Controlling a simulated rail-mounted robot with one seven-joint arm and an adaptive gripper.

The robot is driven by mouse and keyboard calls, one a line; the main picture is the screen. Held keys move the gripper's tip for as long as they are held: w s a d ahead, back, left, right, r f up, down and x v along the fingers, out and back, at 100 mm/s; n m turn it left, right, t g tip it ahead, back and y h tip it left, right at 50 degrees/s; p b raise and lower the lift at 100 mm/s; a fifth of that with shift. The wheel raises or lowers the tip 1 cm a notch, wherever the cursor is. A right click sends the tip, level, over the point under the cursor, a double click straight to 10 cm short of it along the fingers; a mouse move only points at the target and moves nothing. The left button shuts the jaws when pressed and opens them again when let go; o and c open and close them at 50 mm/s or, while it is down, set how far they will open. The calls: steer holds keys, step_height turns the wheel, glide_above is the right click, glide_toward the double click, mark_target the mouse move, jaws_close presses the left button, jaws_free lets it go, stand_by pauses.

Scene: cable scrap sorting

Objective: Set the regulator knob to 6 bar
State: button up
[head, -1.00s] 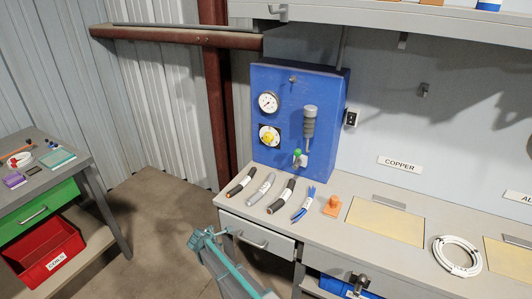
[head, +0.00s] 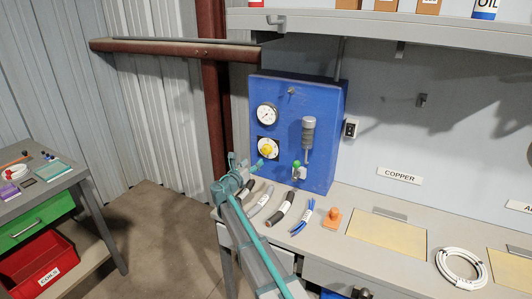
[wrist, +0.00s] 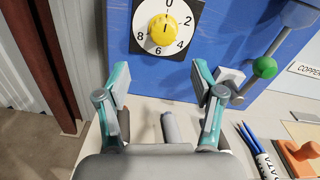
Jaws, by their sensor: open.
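The yellow regulator knob (head: 267,149) sits on a dial plate low on the blue panel (head: 290,167), under the round gauge (head: 266,115). In the wrist view the knob (wrist: 163,30) is near the top, on a white dial (wrist: 181,11) numbered 0, 2, 4, 6 and 8, with 0 at top and 6 at bottom. Its dark mark appears to point up towards 0. My gripper (head: 246,169) is open and empty, in front of the panel and lower than the knob. In the wrist view its spread fingers (wrist: 160,84) are below the dial, apart from the knob.
A green-balled lever (wrist: 264,67) is right of the dial, with a grey cylinder (head: 308,133) above it. Cable pieces (head: 285,208) lie on the bench below the panel. An orange block (head: 332,218) and a white coil (head: 460,266) are further right.

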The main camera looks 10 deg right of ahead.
mark_target(265, 151)
steer(key=p+x, duration=0.1)
steer(key=x, duration=0.2)
steer(key=p+x, duration=0.1)
steer(key=x, duration=0.3)
steer(key=p+x, duration=0.1)
steer(key=x, duration=0.3)
steer(key=shift+s+d+r, duration=0.1)
steer(key=shift+d+r, duration=0.15)
steer(key=c, duration=1.1)
steer(key=shift+c, duration=0.2)
